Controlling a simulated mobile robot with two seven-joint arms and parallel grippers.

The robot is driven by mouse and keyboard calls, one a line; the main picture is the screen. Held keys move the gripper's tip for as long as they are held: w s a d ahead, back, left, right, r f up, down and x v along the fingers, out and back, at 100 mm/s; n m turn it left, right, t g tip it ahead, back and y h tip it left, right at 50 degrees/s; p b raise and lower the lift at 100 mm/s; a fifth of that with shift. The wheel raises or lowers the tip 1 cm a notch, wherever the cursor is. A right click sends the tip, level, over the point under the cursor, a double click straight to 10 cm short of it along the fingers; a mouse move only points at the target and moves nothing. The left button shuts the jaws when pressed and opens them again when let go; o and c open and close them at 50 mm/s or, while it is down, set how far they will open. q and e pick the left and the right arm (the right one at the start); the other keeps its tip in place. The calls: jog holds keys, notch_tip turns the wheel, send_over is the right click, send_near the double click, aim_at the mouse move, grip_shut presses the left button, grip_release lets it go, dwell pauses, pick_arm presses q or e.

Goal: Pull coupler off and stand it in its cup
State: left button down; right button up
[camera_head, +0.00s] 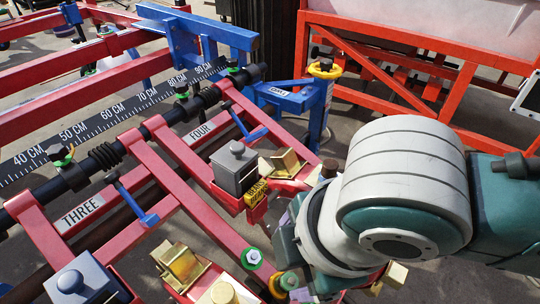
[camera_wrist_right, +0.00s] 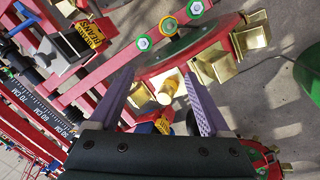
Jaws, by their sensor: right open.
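I cannot tell for certain which part is the coupler. In the right wrist view, a brass cylinder (camera_wrist_right: 168,86) stands on a red part, between and beyond my right gripper's fingers. My right gripper (camera_wrist_right: 158,78) is open, with its two purple fingers spread apart and nothing seen held. In the head view my right arm hides most of that gripper. A blue post (camera_head: 316,112) with a yellow and green ring (camera_head: 325,68) and a dark piece at its top stands at the upper middle; whether it is the cup is unclear. My left gripper is not in view.
Red planter bars and a scale bar (camera_head: 108,122) marked in centimetres fill the left. A grey box (camera_head: 235,168) with a yellow label sits near FOUR, another (camera_head: 80,280) near THREE. Brass blocks (camera_head: 178,265) lie close by. An orange-red frame (camera_head: 400,65) stands behind.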

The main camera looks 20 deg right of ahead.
jog(key=n+b, duration=0.1)
jog(key=b, duration=0.6)
send_near(291, 282)
jog(key=f, duration=0.1)
jog(key=shift+h, duration=0.4)
jog(key=b+x, duration=0.2)
jog(key=x, duration=0.1)
jog(key=b+x, duration=0.3)
jog(key=a+b+x, duration=0.1)
jog(key=b+x, duration=0.1)
jog(key=x, duration=0.2)
jog(key=shift+w+b, duration=0.2)
jog(key=shift+b, duration=0.1)
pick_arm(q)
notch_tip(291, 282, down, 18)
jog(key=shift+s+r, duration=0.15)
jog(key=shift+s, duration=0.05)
pick_arm(e)
jog(key=shift+r, duration=0.1)
jog(key=c, duration=0.7)
grip_shut()
jog(key=shift+o, duration=0.2)
grip_release()
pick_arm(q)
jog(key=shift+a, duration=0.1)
pick_arm(e)
grip_shut()
jog(key=shift+d, duration=0.1)
